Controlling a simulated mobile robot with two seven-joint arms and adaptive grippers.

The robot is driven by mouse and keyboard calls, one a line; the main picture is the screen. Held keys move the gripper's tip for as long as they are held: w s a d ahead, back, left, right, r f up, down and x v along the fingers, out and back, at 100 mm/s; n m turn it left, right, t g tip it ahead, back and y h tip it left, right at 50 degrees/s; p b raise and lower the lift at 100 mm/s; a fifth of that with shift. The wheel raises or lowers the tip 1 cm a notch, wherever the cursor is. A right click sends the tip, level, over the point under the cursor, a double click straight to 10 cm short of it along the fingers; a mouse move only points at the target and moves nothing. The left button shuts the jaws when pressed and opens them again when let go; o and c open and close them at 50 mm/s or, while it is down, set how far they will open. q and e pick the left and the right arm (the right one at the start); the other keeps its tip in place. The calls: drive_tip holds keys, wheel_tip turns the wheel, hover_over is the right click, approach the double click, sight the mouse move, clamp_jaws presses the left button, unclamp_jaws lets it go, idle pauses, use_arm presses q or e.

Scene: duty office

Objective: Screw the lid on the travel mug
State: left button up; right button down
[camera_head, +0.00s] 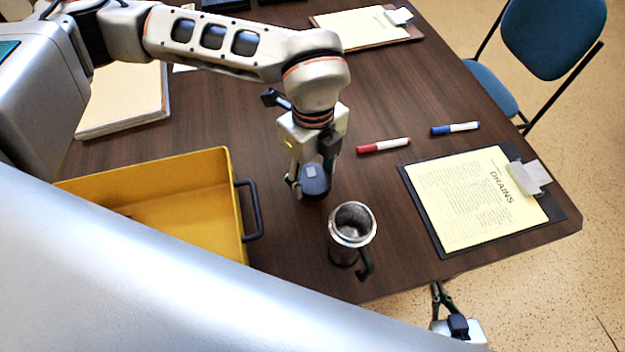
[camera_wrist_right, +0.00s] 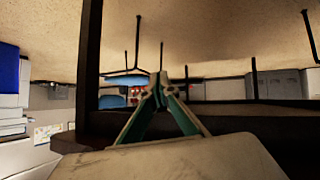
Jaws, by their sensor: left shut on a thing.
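The travel mug (camera_head: 345,252) stands upright and open on the dark table, its steel rim up and its dark handle toward the lower right. The dark lid (camera_head: 316,186) is between the fingers of my left gripper (camera_head: 312,178), which is shut on it. The lid is up and to the left of the mug in the head view, apart from it; its height above the table is hard to tell. My right gripper (camera_head: 439,288) is beyond the table's front edge; in the right wrist view its fingertips (camera_wrist_right: 158,78) meet with nothing between them.
A yellow tray (camera_head: 240,205) with a dark handle stands left of the mug. A red marker (camera_head: 384,146), a blue marker (camera_head: 455,128) and a clipboard (camera_head: 560,214) lie to the right. Another clipboard (camera_head: 350,43) lies at the back. A blue chair (camera_head: 555,40) stands beyond the table.

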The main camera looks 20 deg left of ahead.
sight(313, 178)
use_arm(q)
wheel_tip(313, 178, up, 16)
drive_tip(key=p, duration=0.1)
drive_tip(key=shift+r, duration=0.15)
